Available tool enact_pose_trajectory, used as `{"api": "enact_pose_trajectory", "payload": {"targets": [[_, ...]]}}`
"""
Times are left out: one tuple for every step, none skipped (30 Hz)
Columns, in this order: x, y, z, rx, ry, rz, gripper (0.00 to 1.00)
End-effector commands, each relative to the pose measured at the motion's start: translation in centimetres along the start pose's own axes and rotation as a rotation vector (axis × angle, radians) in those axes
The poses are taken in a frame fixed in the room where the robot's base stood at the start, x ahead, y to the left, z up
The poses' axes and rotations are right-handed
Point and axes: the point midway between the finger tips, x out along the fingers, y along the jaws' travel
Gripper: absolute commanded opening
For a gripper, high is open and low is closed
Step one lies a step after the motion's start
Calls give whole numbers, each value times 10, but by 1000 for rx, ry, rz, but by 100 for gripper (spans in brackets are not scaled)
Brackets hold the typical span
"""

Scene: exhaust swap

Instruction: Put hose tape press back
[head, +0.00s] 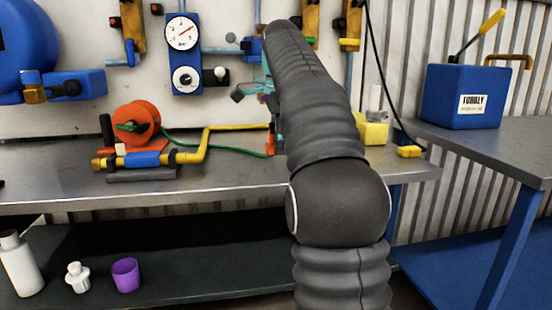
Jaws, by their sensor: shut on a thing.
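My arm rises through the middle of the head view and leans away over the bench. It hides most of my gripper (248,90), whose dark parts show just left of the arm's far end. My gripper is shut on a teal thing (266,72), of which only slivers show along the arm's left edge. I cannot tell whether this is the hose tape press. It is in front of the wall, above the bench. Its full shape and the fingertips are hidden.
On the metal bench (60,175), an orange reel (135,122) with a green line stands by a bent yellow pipe (205,140). A gauge panel (184,50) hangs behind. A blue box (465,97) stands on the right bench. A purple cup (126,275) is on the lower shelf.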

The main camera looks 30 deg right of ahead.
Motion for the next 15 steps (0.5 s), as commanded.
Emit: {"api": "enact_pose_trajectory", "payload": {"targets": [[2,-2,3,-1,0,0,14],[3,-3,4,-1,0,0,14],[5,-3,4,0,0,0,14],[8,-3,4,0,0,0,14],[12,-2,4,0,0,0,14],[18,-1,4,0,0,0,14],[22,0,4,0,0,0,14],[27,1,4,0,0,2,14],[32,1,4,0,0,0,14],[36,2,4,0,0,1,14],[39,2,4,0,0,1,14],[42,3,4,0,0,0,14],[43,3,4,0,0,0,14],[44,3,4,0,0,-1,14],[44,3,4,0,0,-1,14]]}}
